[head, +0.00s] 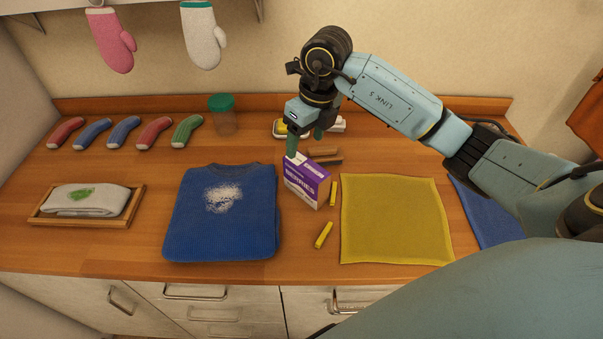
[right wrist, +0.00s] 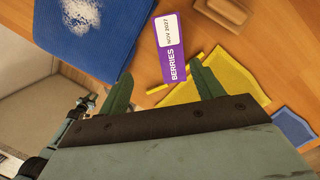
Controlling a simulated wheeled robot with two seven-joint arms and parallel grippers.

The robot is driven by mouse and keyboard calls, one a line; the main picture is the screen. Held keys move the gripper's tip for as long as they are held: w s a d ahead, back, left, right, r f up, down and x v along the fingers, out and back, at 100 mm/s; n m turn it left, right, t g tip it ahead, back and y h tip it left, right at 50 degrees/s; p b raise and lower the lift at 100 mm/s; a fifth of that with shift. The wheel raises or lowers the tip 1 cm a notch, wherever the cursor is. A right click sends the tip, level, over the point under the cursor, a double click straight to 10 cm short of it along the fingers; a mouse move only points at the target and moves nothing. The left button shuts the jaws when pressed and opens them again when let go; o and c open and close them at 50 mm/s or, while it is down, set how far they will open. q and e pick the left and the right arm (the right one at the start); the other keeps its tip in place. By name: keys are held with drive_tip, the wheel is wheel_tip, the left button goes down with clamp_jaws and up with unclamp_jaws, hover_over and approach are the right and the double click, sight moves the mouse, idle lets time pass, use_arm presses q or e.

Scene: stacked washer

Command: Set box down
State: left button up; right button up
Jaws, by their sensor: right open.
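A purple and white box marked "BERRIES" (head: 308,186) stands on the wooden counter, between the folded blue sweater and the yellow cloth. In the right wrist view the box (right wrist: 172,55) lies beyond the fingertips, with its dated label facing the camera. My right gripper (head: 305,148) is open, its green fingers pointing down at the box's top back edge. In the right wrist view the gripper (right wrist: 160,72) shows its fingers spread apart with nothing clasped. Whether a finger touches the box cannot be told. My left gripper is not in view.
The blue sweater (head: 222,235) with a white powdery patch lies left of the box. Two yellow sticks (head: 323,235) lie beside it, near the yellow cloth (head: 395,222). A brown brush-like block (head: 326,156) sits behind it. A wooden tray (head: 134,207) holds a folded cloth at left.

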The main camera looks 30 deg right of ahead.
sight(307, 165)
drive_tip(key=shift+d+r+h, duration=0.1)
drive_tip(key=shift+d+h, duration=0.3)
drive_tip(key=shift+d, duration=0.35)
drive_tip(key=shift+d+f, duration=0.15)
drive_tip(key=shift+f, duration=0.2)
drive_tip(key=f, duration=0.4)
drive_tip(key=w+f, duration=0.1)
drive_tip(key=f, duration=0.2)
drive_tip(key=shift+f, duration=0.1)
drive_tip(key=f, duration=0.2)
drive_tip(key=a+f+p, duration=0.1)
drive_tip(key=f, duration=0.2)
drive_tip(key=shift+w, duration=0.15)
drive_tip(key=c, duration=1.4)
